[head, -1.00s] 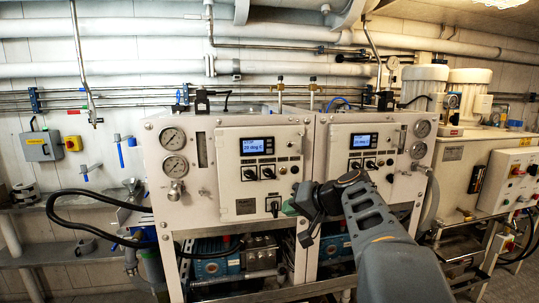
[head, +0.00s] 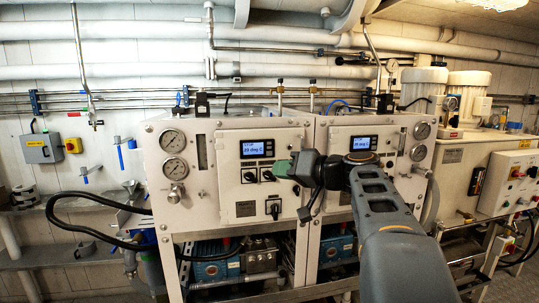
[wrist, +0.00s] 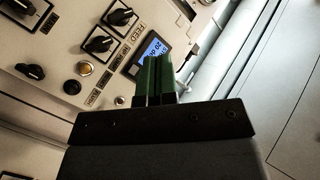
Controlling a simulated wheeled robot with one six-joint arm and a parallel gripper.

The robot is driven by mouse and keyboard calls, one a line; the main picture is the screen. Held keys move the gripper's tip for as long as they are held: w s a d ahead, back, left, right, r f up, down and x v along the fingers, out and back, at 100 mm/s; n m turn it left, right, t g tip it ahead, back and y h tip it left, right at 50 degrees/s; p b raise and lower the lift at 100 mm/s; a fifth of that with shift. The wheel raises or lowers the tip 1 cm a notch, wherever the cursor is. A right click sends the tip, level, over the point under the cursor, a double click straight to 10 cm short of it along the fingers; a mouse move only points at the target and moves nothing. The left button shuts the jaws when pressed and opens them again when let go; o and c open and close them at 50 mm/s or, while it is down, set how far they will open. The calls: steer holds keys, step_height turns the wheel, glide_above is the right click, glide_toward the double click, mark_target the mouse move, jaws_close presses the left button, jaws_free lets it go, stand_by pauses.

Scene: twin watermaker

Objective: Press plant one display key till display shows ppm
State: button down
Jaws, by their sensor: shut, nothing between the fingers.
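The left plant panel (head: 225,180) has a small display (head: 257,148) with a lit blue screen that appears to read "20 deg C". Its keys are too small to make out. My gripper (head: 283,168) has green fingers, shut and empty, in front of this panel, below and right of the display. In the wrist view the fingertips (wrist: 158,60) overlap the lower part of the display (wrist: 152,48) and hide part of it. I cannot tell whether they touch the panel.
Black knobs (head: 250,176) sit below the display; another black switch (head: 274,207) is lower. Gauges (head: 173,140) are at the left. A black hose (head: 55,215) loops out to the left.

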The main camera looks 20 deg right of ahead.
mark_target(269, 153)
steer(key=shift+w+d+p, duration=0.3)
steer(key=shift+w+p, duration=0.45)
steer(key=shift+w, duration=0.7)
steer(key=shift+w+d+p, duration=0.3)
steer(key=shift+w+p, duration=0.45)
steer(key=shift+w, duration=0.65)
steer(key=shift+w+d+p, duration=0.3)
steer(key=shift+w+p, duration=0.45)
steer(key=shift+w, duration=0.7)
steer(key=shift+w, duration=0.1)
steer(key=shift+w, duration=0.35)
steer(key=shift+w+d, duration=0.15)
steer(key=shift+w, duration=0.2)
steer(key=shift+s+b, duration=0.15)
steer(key=shift+b, duration=0.25)
steer(key=shift+s+b, duration=0.65)
